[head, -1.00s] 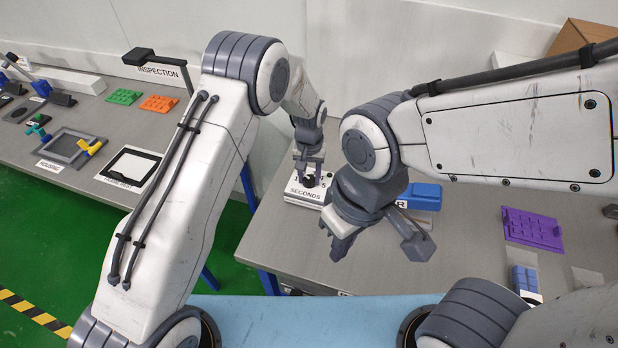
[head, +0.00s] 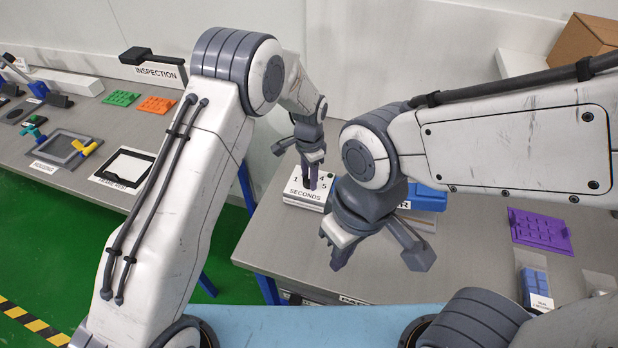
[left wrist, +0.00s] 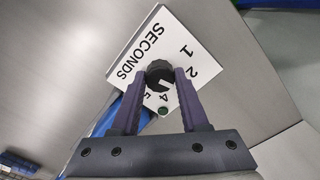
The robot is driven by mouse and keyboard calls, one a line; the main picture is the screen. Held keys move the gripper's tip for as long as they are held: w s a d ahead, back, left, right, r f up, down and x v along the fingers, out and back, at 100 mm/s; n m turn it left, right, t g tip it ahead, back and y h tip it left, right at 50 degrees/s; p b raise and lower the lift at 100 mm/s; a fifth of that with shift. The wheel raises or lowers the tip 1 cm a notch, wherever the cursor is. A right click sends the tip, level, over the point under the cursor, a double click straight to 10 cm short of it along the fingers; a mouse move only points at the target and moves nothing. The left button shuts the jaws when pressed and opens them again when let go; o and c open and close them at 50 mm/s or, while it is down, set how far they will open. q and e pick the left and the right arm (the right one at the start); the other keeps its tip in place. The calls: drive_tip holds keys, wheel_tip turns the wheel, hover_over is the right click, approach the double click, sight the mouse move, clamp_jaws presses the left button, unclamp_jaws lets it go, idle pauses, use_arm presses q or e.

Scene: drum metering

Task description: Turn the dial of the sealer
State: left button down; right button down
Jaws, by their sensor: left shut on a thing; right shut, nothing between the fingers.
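The sealer's white dial box (head: 303,197), lettered SECONDS, stands on the grey table beneath my left gripper (head: 309,186). In the left wrist view its black dial (left wrist: 158,72) sits between the two purple fingers of my left gripper (left wrist: 166,74), which are shut on it. The numbers 1, 2, 4 and 5 show around the dial; a 3 is not visible. A light mark on the dial's edge lies near the 4. My right gripper (head: 338,260) is shut and empty, in front of the box and nearer the head camera.
A blue object (head: 427,198) stands right of the box, partly behind my right arm. A cardboard box (head: 585,42) is at the back right. The left table (head: 75,190) holds fixtures and coloured plates.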

use_arm(q)
drive_tip(key=shift+m, duration=1.3)
drive_tip(key=shift+r, duration=0.1)
drive_tip(key=shift+c, duration=2.1)
unclamp_jaws()
wheel_tip(320, 180, up, 10)
drive_tip(key=b, duration=0.2)
drive_tip(key=shift+r+b, duration=0.2)
drive_tip(key=shift+b, duration=0.2)
